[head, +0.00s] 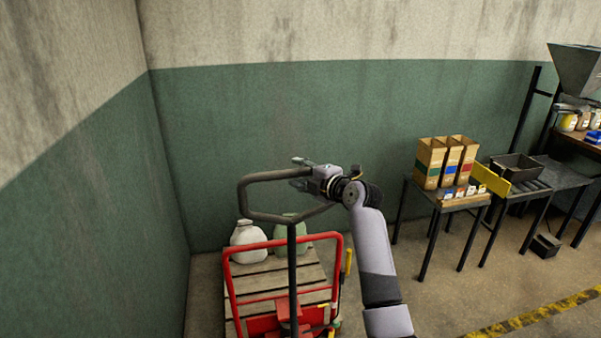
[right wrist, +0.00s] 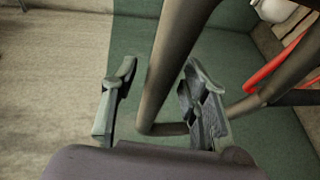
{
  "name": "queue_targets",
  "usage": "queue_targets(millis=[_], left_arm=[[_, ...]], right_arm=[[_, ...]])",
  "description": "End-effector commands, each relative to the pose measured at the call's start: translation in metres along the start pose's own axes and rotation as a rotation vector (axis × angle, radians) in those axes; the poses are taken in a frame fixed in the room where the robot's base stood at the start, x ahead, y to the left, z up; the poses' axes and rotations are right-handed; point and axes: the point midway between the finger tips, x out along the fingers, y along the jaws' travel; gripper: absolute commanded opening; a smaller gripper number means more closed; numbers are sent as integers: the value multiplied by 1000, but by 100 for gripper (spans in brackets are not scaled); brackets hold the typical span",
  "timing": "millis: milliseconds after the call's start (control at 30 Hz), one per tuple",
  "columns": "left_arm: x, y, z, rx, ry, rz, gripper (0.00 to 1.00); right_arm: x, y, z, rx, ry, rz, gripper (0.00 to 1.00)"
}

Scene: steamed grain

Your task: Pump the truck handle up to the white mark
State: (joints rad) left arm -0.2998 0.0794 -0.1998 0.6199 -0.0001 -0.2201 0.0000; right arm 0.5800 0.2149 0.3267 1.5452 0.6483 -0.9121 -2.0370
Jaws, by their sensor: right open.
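The truck handle (head: 265,176) is a dark tubular loop on an upright post (head: 291,265), standing above the red truck frame (head: 228,275). My right gripper (head: 300,173) is open at the upper right part of the loop. In the right wrist view, a dark bar of the handle (right wrist: 172,62) runs between the two spread fingers of the gripper (right wrist: 158,80). The fingers look apart from the bar, though contact is hard to judge. I cannot make out a white mark. My left gripper is not in view.
A wooden pallet (head: 262,261) behind the frame carries a white sack (head: 248,240) and a greenish sack (head: 291,237). Green walls close off the left and back. To the right, a table holds cardboard boxes (head: 430,163). The floor between is clear, with a yellow-black stripe (head: 540,314).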

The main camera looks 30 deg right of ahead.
Motion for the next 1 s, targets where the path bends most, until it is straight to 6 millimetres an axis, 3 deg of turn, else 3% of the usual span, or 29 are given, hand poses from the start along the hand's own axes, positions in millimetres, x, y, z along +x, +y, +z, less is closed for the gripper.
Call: queue_targets(millis=[100, 700, 1000], left_arm=[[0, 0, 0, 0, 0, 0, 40], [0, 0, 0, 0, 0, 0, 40], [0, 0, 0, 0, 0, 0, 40]], right_arm=[[0, 0, 0, 0, 0, 0, 41], [0, 0, 0, 0, 0, 0, 1], [0, 0, 0, 1, 0, -1, 0]])
